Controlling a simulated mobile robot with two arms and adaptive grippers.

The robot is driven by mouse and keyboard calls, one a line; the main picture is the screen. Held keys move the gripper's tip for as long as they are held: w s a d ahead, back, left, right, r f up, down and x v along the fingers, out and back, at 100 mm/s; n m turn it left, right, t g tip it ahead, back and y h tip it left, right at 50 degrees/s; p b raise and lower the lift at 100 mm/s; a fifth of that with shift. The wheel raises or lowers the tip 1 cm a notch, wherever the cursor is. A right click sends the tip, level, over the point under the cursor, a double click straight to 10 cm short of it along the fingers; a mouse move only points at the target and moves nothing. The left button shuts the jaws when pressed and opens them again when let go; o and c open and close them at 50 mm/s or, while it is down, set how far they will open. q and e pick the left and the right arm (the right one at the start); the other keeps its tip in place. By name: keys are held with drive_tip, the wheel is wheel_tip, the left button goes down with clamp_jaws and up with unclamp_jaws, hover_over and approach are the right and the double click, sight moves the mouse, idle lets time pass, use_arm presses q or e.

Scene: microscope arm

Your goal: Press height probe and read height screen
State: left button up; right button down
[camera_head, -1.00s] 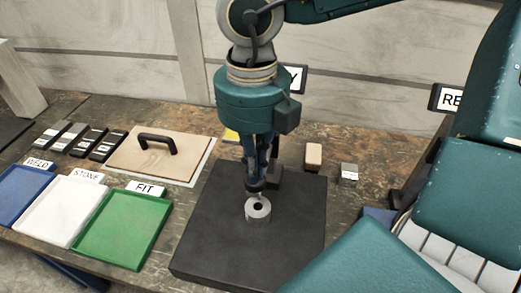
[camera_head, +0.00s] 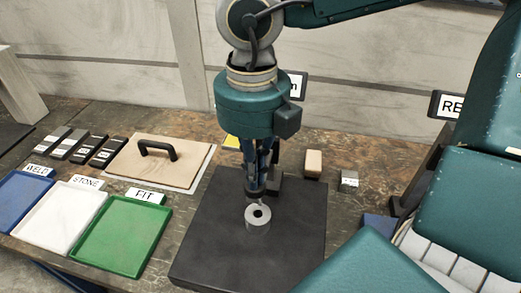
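My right gripper (camera_head: 254,193) points straight down over the black plate (camera_head: 226,240), its fingertips close together just behind and above a grey metal ring (camera_head: 258,218). I cannot tell whether the fingers touch anything, as the probe's lower part is hidden behind them. The height screen (camera_head: 296,86) stands behind my arm; only its right edge shows, with the end of its text, an "m". My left gripper is not in view.
Blue (camera_head: 28,198), white (camera_head: 62,216) and green (camera_head: 121,235) trays lie at left. Behind them are several dark labelled blocks (camera_head: 72,144) and a wooden board with a black handle (camera_head: 160,160). A tan block (camera_head: 313,163) and a small grey block (camera_head: 349,179) sit right of the plate.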

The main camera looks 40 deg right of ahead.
drive_tip(key=shift+r+p, duration=1.55)
drive_tip(key=shift+r, duration=1.65)
drive_tip(key=shift+r, duration=0.3)
wheel_tip(320, 180, up, 11)
drive_tip(key=shift+r, duration=0.2)
